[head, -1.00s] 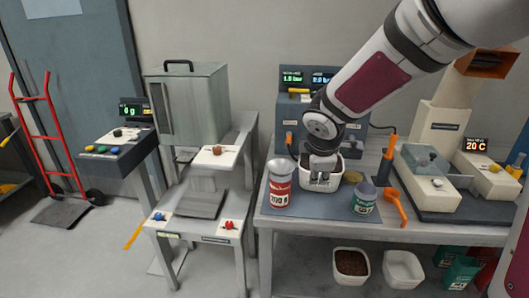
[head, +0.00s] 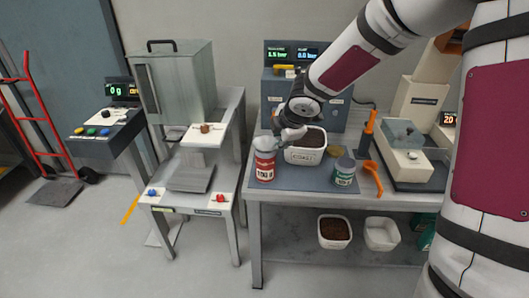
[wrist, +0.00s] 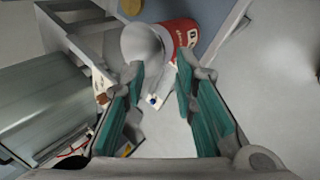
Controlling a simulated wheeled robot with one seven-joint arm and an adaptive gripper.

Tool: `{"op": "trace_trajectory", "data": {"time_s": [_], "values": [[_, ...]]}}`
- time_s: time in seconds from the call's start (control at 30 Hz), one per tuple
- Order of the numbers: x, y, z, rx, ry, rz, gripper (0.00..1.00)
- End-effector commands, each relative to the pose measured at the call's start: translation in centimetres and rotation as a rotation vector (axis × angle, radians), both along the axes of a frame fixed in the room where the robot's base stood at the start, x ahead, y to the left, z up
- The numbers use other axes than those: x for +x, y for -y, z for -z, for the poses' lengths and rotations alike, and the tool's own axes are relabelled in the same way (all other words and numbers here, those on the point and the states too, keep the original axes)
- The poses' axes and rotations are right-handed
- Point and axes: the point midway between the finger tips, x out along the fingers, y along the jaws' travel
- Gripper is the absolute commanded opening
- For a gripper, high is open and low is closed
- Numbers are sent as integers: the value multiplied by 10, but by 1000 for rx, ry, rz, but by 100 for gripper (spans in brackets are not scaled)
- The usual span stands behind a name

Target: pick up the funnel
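The funnel appears to be the pale grey, cone-like piece (head: 264,143) on top of the red, labelled can (head: 265,167) at the table's left front. In the wrist view the pale grey piece (wrist: 145,43) shows a smooth rounded side, with the red can (wrist: 181,33) partly behind it. My gripper (head: 283,138) is just right of and close to the grey piece in the head view. In the wrist view my gripper (wrist: 160,80) has its teal pads apart and nothing between them. The grey piece is just beyond the fingertips; I cannot tell whether they touch.
A white tub of dark material (head: 305,154) stands right of the can. A green-labelled jar (head: 344,173) and an orange tool (head: 373,178) are farther right.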

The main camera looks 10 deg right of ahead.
Motion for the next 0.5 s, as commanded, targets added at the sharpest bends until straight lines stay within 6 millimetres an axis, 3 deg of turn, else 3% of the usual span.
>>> {"op": "trace_trajectory", "data": {"time_s": [0.33, 0.5], "values": [[16, -2, 23, 0, 0, 0, 26], [29, -5, 45, -1, -1, -1, 26]]}}
